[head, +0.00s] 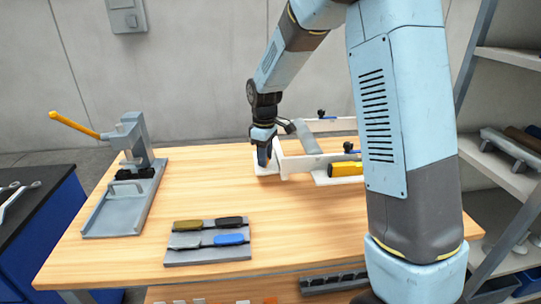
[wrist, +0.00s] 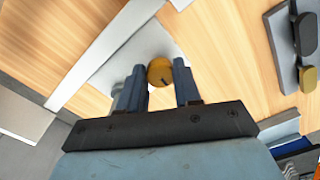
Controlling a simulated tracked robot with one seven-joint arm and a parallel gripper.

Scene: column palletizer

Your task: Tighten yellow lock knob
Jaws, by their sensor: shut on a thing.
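The yellow lock knob (wrist: 160,71) is round with a dark mark on its face and sits between my gripper's fingers in the wrist view. It stands over a white plate (wrist: 140,50) at the end of the white frame (head: 290,163). My gripper (wrist: 155,88) is shut on the knob. In the head view my gripper (head: 264,160) points down at the left end of the white frame, and its fingers mostly hide the knob there.
A grey press with a yellow lever (head: 75,124) stands at the table's left. A grey tray (head: 208,256) with several coloured handles lies at the front. A yellow block (head: 345,169) is on the white frame. A shelf rack (head: 508,60) stands at the right. The table's middle is clear.

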